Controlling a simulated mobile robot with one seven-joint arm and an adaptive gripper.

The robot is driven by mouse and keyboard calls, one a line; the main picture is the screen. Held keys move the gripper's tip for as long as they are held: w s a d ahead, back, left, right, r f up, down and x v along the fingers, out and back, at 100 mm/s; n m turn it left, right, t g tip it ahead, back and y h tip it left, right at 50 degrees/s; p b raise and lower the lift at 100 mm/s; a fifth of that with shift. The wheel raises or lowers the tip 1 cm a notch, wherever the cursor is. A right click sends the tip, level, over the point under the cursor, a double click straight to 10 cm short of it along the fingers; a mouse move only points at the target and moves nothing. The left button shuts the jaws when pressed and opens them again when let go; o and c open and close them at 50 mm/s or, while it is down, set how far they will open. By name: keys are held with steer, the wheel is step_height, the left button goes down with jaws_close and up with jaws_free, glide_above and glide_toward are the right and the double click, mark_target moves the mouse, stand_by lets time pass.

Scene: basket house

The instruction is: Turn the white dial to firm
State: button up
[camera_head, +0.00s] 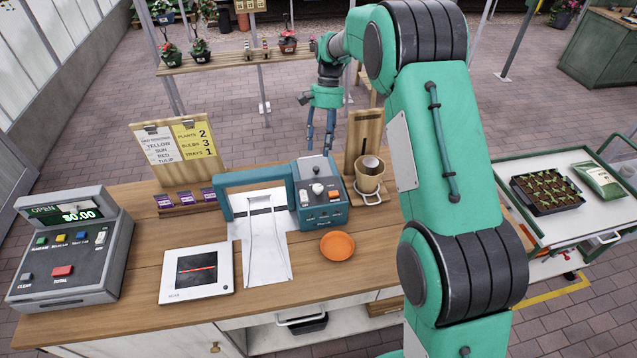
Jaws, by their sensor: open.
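The teal machine (321,208) stands on the wooden counter. A white dial (317,188) sits on its upper face, and its markings are too small to read, so I cannot tell where the dial points. A grey-and-black round knob, a small white control and an orange-red button are near it. My gripper (320,146) appears above and behind the machine in the picture, fingers pointing down, open and empty. It is apart from the dial.
A wooden stand with a metal cup (369,176) rises right of the machine. A teal arch (255,186) over a white chute adjoins its left. An orange dish (337,245) lies in front. A cash register (71,252) and scanner plate (197,272) are farther left.

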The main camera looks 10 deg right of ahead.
mark_target(318, 187)
steer(key=shift+f, duration=0.15)
steer(key=x, duration=1.3)
steer(key=shift+s+f, duration=0.1)
steer(key=shift+f, duration=0.2)
